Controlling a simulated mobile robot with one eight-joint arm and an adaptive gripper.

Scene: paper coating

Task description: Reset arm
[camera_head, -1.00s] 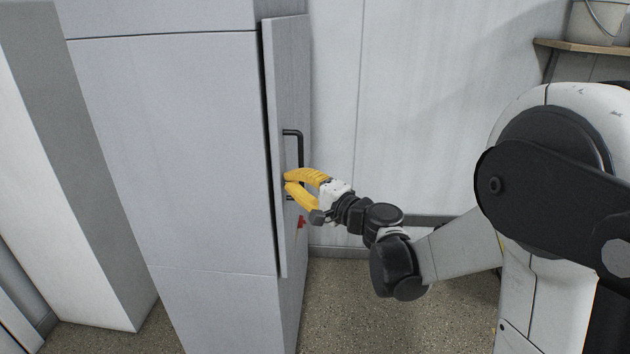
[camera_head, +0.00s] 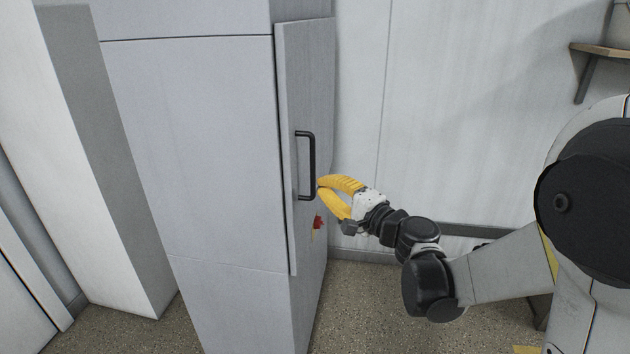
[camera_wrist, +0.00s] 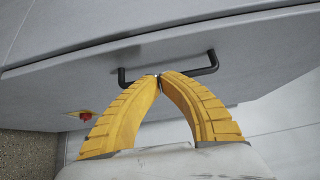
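My gripper (camera_head: 320,187) has yellow fingers. Their tips meet with nothing visible between them; they also meet in the wrist view (camera_wrist: 159,76). The tips are just right of the black handle (camera_head: 312,165) on the grey cabinet door (camera_head: 287,235). In the wrist view, the fingertips overlap the handle (camera_wrist: 205,71) and hide part of its bar. The handle is not gripped, and I cannot tell the exact gap. The door's front edge stands slightly off the cabinet body.
A red knob on a yellow plate (camera_head: 318,222) is on the cabinet side below my gripper. A pale tall block (camera_head: 100,170) stands to the left. A shelf (camera_head: 600,50) is on the wall at upper right. Speckled floor (camera_head: 350,300) is open below.

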